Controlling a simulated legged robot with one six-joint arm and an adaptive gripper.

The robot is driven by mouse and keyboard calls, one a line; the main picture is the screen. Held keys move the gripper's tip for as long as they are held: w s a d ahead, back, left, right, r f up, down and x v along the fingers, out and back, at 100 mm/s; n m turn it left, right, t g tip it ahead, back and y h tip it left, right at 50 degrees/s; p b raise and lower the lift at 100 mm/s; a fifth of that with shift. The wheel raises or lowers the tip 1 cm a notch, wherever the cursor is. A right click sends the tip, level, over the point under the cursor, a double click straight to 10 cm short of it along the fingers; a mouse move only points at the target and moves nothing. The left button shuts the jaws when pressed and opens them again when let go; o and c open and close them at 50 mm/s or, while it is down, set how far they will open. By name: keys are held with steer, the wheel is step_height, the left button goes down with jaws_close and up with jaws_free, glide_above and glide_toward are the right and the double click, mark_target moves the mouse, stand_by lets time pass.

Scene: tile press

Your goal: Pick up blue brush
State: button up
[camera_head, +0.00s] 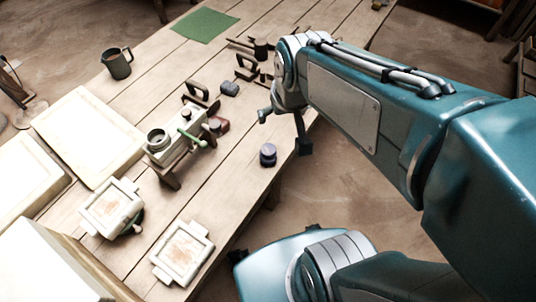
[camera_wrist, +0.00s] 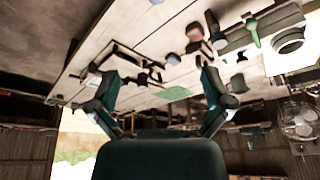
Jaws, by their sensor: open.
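I cannot make out a clear blue brush. A small dark blue round object (camera_head: 268,155) stands near the table's right edge in the head view, below my gripper. A small blue-grey block (camera_head: 229,89) lies farther back, left of my gripper; a similar grey-blue piece (camera_wrist: 173,58) shows in the wrist view. My gripper (camera_head: 284,126) is over the table's right edge, partly seen behind the arm. In the wrist view its fingers (camera_wrist: 160,84) are spread wide with nothing between them.
A tile press (camera_head: 174,148) with a green handle stands mid-table, with a dark red block (camera_head: 218,125) beside it. Two framed tiles lie in front. Dark handled tools (camera_head: 201,96) lie farther back. A mug (camera_head: 117,63) and green mat (camera_head: 205,25) are at the back.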

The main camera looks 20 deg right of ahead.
steer(key=g, duration=0.2)
glide_above(268, 155)
steer(key=s, duration=0.2)
step_height(268, 155, down, 8)
steer(key=shift+m+g, duration=0.4)
steer(key=shift+g, duration=0.5)
steer(key=w+f, duration=0.1)
steer(key=f, duration=0.3)
steer(key=w+f, duration=0.2)
steer(key=f, duration=0.2)
steer(key=w+f, duration=0.1)
steer(key=f, duration=0.3)
steer(key=shift+w+d+f, duration=0.2)
steer(key=shift+d, duration=0.1)
step_height(268, 155, down, 11)
steer(key=shift+s+d+f, duration=0.1)
steer(key=c, duration=1)
